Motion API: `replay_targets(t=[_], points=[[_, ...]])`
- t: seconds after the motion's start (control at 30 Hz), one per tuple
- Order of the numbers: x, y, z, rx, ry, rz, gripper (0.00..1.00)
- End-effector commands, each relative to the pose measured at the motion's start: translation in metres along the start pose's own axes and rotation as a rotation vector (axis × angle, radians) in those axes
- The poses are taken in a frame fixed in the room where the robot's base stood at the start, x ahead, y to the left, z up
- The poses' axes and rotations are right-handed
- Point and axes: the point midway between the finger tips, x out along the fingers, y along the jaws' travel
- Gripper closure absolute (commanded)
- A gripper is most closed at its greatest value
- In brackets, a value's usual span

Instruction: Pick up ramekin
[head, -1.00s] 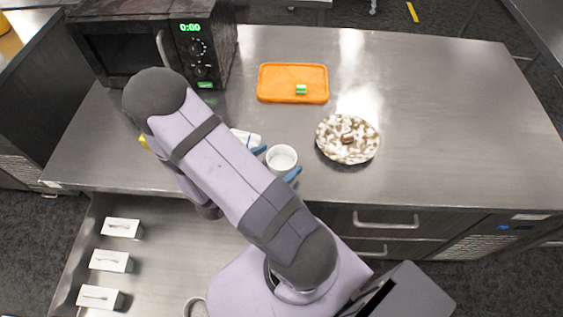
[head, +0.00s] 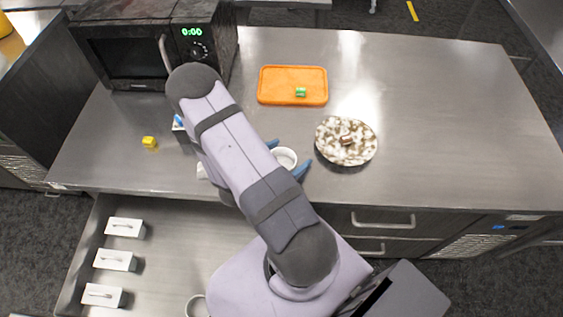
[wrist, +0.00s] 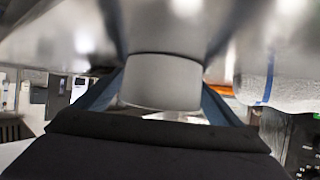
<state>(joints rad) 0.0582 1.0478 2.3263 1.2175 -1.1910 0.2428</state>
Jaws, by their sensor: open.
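The ramekin (head: 285,158) is a small white cup standing upright on the steel counter, left of the speckled plate. My arm hides part of it in the head view. My gripper (head: 287,156) is open, with one blue finger on each side of the ramekin. In the wrist view the ramekin (wrist: 163,82) sits between the two blue fingers (wrist: 160,92). I cannot tell whether either finger touches it.
A speckled plate (head: 329,152) holding a small brown piece is close on the right. An orange tray (head: 275,86) with a green piece lies behind. A microwave (head: 130,55) stands back left. A yellow block (head: 149,142) is at left. The counter's right side is clear.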

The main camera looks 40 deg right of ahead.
Motion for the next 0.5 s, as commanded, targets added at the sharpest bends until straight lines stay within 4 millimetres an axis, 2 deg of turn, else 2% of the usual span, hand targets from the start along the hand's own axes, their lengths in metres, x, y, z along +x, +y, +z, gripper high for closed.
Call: replay_targets(t=[0.17,0.2,0.4,0.5], points=[[0.0003,0.0,0.0002,0.0,0.0,0.0,0.11],[0.0002,0.0,0.0002,0.0,0.0,0.0,0.15],[0.0,0.0,0.0003,0.0,0.0,0.0,0.6],[-0.0001,-0.0001,-0.0002,0.0,0.001,0.0,0.6]])
